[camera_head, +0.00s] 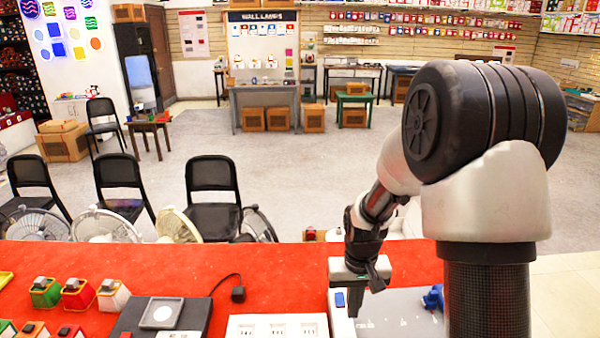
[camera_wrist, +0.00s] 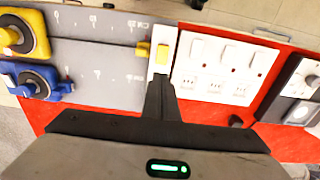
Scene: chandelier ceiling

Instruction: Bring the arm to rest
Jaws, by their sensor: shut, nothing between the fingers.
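My gripper (camera_head: 377,287) hangs from the arm at the right of the head view, over the front table, with its fingers pointing down. In the wrist view its dark fingers (camera_wrist: 160,88) are together with nothing between them. Their tips appear just below a narrow white switch block (camera_wrist: 162,72) with a yellow rocker; I cannot tell whether they touch it. The arm is bent, and its large dark joint fills the upper right of the head view.
The red-covered table (camera_head: 150,262) holds a white socket panel (camera_head: 277,327), a grey board (camera_head: 405,312) with a blue knob (camera_head: 432,298), and a black plug (camera_head: 238,294). Small coloured boxes (camera_head: 78,294) stand at left. Black chairs (camera_head: 212,190) stand beyond the table, with open floor behind.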

